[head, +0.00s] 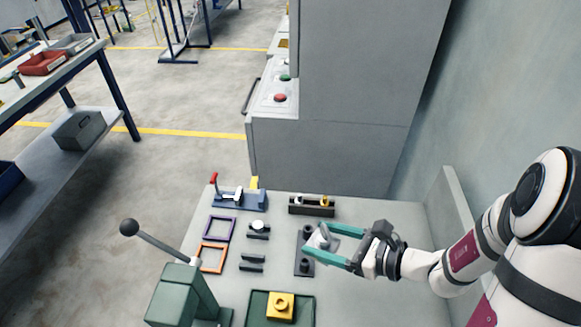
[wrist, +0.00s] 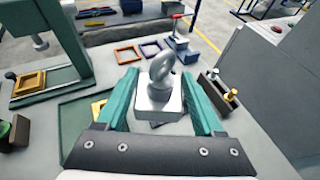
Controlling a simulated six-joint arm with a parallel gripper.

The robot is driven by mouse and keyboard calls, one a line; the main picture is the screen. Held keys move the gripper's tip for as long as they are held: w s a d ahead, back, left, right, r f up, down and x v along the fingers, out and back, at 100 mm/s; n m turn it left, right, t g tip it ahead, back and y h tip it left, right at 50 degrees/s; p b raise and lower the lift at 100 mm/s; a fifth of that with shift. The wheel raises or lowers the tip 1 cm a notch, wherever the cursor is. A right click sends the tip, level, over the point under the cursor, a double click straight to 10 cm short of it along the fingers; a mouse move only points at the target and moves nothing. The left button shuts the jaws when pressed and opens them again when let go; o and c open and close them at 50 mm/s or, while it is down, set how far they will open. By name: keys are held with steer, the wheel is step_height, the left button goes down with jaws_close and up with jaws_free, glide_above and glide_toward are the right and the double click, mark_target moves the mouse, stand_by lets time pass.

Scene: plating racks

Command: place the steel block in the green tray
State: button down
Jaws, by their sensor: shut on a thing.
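The steel block (wrist: 158,104), grey with a ring on top, is between the teal fingers of my gripper (wrist: 163,92) in the wrist view. My gripper (head: 331,245) is shut on it. In the head view the block (head: 318,239) shows at the fingertips, over or beside a dark plate with posts; I cannot tell whether it touches the plate. The green tray (head: 257,309) lies at the bottom of the head view, left of and nearer than my gripper. A yellow block with a hole (head: 280,306) sits in it. The tray also shows at left in the wrist view (wrist: 76,125).
The dark plate (head: 304,262) lies below the gripper. Purple (head: 219,228) and orange (head: 212,257) frames lie left. A blue red-handled fixture (head: 240,199) and dark rack (head: 312,207) stand behind. A green lever press (head: 180,295) stands left of the tray.

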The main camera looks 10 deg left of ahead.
steer(key=s+a+f+n+g, duration=0.1)
steer(key=s+a+f+g, duration=0.1)
steer(key=s, duration=0.2)
steer(key=s+a+f+n+g+y, duration=0.1)
steer(key=s+a+f+n+g, duration=0.1)
steer(key=s+f, duration=0.1)
steer(key=s+a+f+n+g, duration=0.2)
steer(key=s+a+f, duration=0.1)
steer(key=s, duration=0.2)
steer(key=shift+s, duration=0.4)
steer(key=s+f, duration=0.2)
steer(key=s, duration=0.1)
steer(key=shift+a+f, duration=0.35)
steer(key=shift+a, duration=0.05)
step_height(320, 180, down, 3)
steer(key=shift+r, duration=0.15)
steer(key=shift+c, duration=1.4)
jaws_free()
